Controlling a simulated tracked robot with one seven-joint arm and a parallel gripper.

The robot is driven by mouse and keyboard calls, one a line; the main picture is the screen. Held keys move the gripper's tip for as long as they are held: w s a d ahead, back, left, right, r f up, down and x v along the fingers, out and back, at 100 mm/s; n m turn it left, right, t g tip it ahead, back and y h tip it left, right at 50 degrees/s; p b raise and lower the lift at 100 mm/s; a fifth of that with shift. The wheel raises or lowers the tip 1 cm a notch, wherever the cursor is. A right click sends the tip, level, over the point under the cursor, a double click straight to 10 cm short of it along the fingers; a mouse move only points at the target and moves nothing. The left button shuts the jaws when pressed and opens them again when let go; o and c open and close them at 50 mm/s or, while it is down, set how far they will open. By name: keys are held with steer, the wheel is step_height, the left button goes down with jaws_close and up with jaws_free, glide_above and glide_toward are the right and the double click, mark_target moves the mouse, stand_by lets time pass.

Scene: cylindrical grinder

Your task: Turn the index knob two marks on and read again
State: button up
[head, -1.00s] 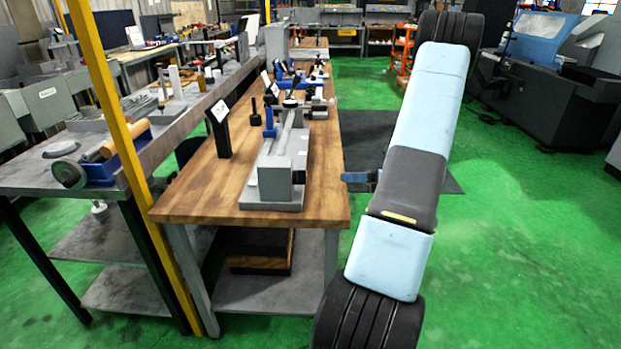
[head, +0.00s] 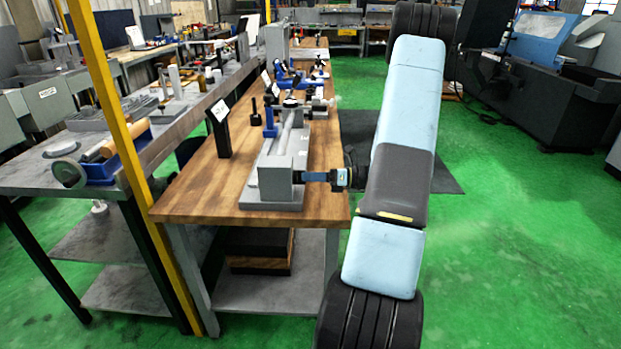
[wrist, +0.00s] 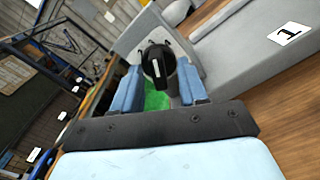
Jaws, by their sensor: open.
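The small grey cylindrical grinder (head: 275,182) stands on the wooden bench, with its grey block at the near end. In the wrist view, the black index knob (wrist: 159,64) with a white pointer line sits on the grey face (wrist: 203,68). My gripper (wrist: 157,88) is open, one blue finger on each side of the knob in the picture. I cannot tell whether the fingers touch it. In the head view, my gripper (head: 303,177) reaches the grinder's right side from the right, and the knob is hidden there. No index marks are readable.
A black stand (head: 220,130) is left of the grinder. A yellow post (head: 120,130) stands in front left. Green floor (head: 510,240) to the right is free.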

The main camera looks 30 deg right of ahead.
jaws_close()
stand_by(0.3)
steer(key=shift+n, duration=0.9)
steer(key=shift+c, duration=1.4)
jaws_free()
steer(key=shift+d, duration=0.1)
steer(key=shift+o, duration=1.4)
steer(key=shift+s, duration=0.1)
